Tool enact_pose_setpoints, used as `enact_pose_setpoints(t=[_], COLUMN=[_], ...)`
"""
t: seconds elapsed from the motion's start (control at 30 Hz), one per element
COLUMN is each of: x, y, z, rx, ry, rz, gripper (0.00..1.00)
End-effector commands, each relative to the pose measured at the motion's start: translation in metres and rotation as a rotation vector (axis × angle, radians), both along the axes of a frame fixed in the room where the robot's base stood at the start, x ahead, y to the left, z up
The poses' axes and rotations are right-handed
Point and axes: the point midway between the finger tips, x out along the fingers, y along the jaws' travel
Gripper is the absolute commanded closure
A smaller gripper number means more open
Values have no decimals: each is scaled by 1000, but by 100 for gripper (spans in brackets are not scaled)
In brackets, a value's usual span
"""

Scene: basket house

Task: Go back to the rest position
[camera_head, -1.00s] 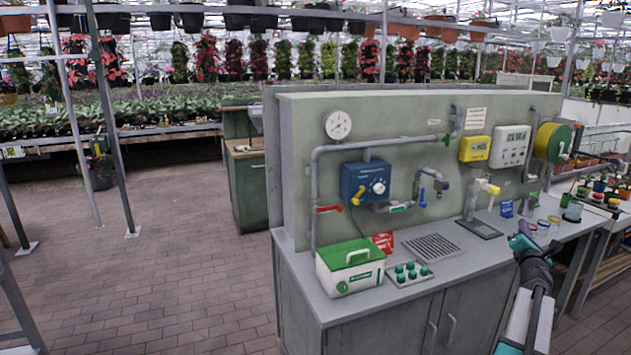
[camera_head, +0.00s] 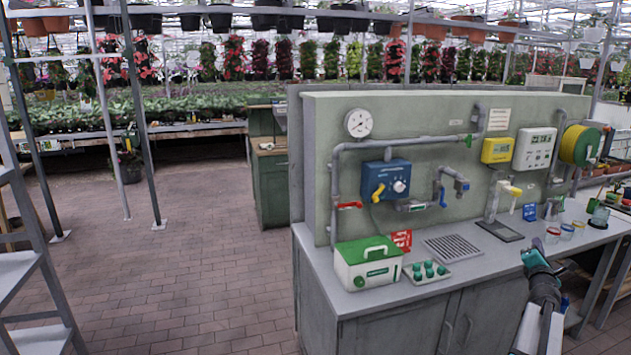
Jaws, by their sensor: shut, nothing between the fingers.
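My gripper (camera_head: 532,258) shows at the lower right of the head view, at the end of my dark and white arm. It is shut and empty. It is over or beside the front edge of the grey workbench (camera_head: 390,293), with a small gap to the jars behind it as far as I can tell. The finger tips are small in the picture.
A grey shelf rack (camera_head: 35,290) stands at the left. The brick floor (camera_head: 185,265) between is clear.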

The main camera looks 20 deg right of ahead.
Motion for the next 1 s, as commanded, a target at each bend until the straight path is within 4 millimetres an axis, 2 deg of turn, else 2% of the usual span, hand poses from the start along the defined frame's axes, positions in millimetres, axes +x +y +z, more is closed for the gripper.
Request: enact_pose_setpoints(t=[0.2,0.37,0.5,0.7,1.0], x=[23,44,61,76,78], y=[27,62,101,163,266], z=[-47,-101,-158,-235,-344], rx=[137,300,463,686,990], ry=[-41,-81,-107,-137,-139], rz=[-9,-28,-58,-118,-245], gripper=[100,100,100,100,100])
